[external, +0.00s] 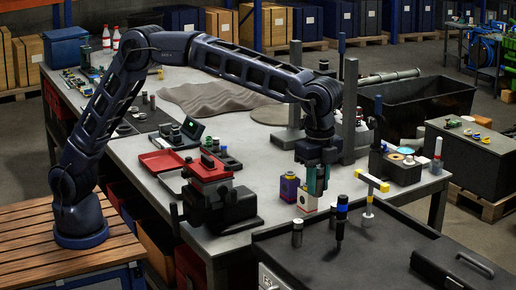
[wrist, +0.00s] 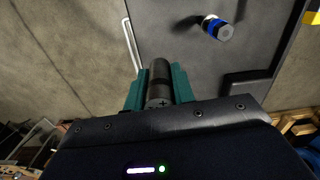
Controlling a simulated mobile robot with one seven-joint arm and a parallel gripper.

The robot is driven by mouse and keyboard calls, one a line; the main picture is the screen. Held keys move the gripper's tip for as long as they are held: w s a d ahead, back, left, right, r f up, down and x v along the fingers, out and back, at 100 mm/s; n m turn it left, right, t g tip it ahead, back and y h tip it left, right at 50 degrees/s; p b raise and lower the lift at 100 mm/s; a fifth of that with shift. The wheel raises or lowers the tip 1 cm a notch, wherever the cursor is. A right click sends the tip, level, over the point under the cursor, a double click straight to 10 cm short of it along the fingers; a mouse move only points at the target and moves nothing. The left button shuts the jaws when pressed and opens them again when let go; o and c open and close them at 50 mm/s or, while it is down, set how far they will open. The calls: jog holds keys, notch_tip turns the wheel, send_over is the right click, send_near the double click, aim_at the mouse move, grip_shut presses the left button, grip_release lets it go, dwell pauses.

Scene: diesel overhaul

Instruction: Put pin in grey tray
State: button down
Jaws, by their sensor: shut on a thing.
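My gripper (wrist: 158,88) is shut on the pin (wrist: 160,80), a dark grey cylinder with a darker band and a cross mark on its near end, gripped between the teal fingers. The pin is hard to make out there.
A dark cabinet top (external: 390,250) at the front carries a blue-and-black tool (external: 341,220), a metal cylinder (external: 297,233) and a yellow T-handle (external: 372,182).

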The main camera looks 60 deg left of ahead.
jog(key=w+a+n, duration=0.2)
jog(key=w+a, duration=0.5)
jog(key=a, duration=0.4)
jog(key=w+a+n, duration=0.3)
jog(key=w+a, duration=0.3)
jog(key=a, duration=0.5)
jog(key=w+a+f+n, duration=0.1)
jog(key=w+a+n, duration=0.1)
jog(key=a, duration=0.8)
jog(key=w+a+f+n, duration=0.2)
jog(key=a, duration=0.9)
jog(key=n, duration=1)
send_over(181, 182)
notch_tip(181, 182, down, 6)
jog(key=f, duration=0.1)
notch_tip(181, 182, down, 19)
jog(key=shift+a+f, duration=0.1)
jog(key=shift+f, duration=0.1)
